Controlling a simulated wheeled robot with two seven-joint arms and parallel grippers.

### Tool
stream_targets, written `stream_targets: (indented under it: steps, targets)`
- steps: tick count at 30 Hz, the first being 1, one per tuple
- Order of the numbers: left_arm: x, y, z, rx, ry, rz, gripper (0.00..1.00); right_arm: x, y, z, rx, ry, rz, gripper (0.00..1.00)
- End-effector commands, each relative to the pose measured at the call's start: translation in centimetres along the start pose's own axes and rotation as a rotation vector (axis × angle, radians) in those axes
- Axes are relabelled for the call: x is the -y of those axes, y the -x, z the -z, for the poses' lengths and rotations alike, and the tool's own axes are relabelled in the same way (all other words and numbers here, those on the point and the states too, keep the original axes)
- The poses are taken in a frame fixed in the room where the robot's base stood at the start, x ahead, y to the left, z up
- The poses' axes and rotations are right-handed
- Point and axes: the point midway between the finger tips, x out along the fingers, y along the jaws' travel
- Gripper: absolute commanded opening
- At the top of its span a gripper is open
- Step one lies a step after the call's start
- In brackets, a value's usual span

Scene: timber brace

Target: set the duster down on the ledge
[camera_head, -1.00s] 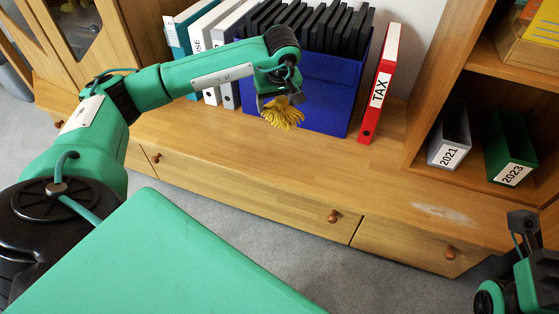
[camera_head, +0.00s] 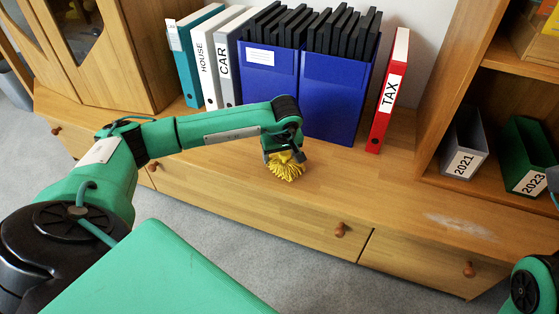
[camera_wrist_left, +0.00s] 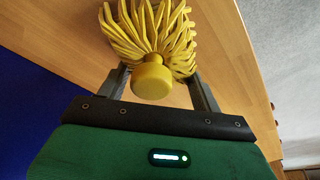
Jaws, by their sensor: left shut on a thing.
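The duster (camera_head: 285,166) has yellow strands and hangs below my left gripper (camera_head: 283,154) in the head view. The strands are at or just above the wooden ledge (camera_head: 235,173); I cannot tell whether they touch. In the left wrist view the duster (camera_wrist_left: 152,75) shows its round yellow knob between the two fingers of my left gripper (camera_wrist_left: 155,85), with strands spread beyond it over the wood. The left gripper is shut on the duster. In the head view my right arm shows only in part at the right edge, and its gripper's fingers are out of view.
Blue boxes (camera_head: 333,95) of black folders stand behind the gripper. A red TAX binder (camera_head: 389,92) stands to their right, and HOUSE (camera_head: 206,65) and CAR (camera_head: 229,65) binders to their left. The ledge between them and its front edge is largely clear. A pale smudge (camera_head: 458,225) marks its right part.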

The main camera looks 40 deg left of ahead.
Motion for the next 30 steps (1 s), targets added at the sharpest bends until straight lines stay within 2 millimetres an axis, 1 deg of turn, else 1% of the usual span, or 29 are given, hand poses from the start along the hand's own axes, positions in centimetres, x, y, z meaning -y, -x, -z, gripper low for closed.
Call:
stream_targets:
  steps: [1,2,9,12,13,16,17,25,28,30]
  targets:
    - [0.0,-1.1,-0.3,0.001,0.0,0.001,0.43,0.0,0.2,0.2,-0.009,0.0,-0.002,0.36]
    - [0.0,-1.2,-0.3,0.0,0.0,0.0,0.43,-0.1,0.1,0.2,-0.011,0.0,-0.003,0.36]
    - [0.0,-1.1,-0.3,-0.001,0.0,-0.001,0.43,-0.1,-0.1,0.1,-0.01,0.0,-0.004,0.36]
    - [0.0,-1.4,-0.4,-0.001,0.0,-0.001,0.43,-0.1,-0.1,0.1,-0.011,0.0,-0.004,0.36]
    - [0.0,-1.4,-0.4,-0.001,0.0,-0.001,0.68,-0.1,-0.1,0.1,-0.011,0.0,-0.004,0.36]
    - [0.0,-1.3,-0.4,-0.001,0.0,-0.001,0.88,-0.1,-0.2,0.1,-0.011,0.0,-0.005,0.36]
    - [0.0,-1.3,-0.4,-0.001,0.0,-0.001,0.89,-0.1,-0.2,0.1,-0.011,0.0,-0.005,0.36]
    - [0.0,-1.2,-0.3,-0.001,0.0,-0.001,0.89,-0.1,-0.2,0.1,-0.012,0.001,-0.005,0.36]
    - [0.0,-0.5,-0.2,-0.001,0.0,-0.001,0.89,-0.1,-0.7,0.1,-0.016,0.001,-0.005,0.36]
    - [0.0,0.5,-0.2,-0.001,-0.001,-0.001,0.89,-0.1,-1.1,0.1,-0.02,0.002,-0.004,0.36]
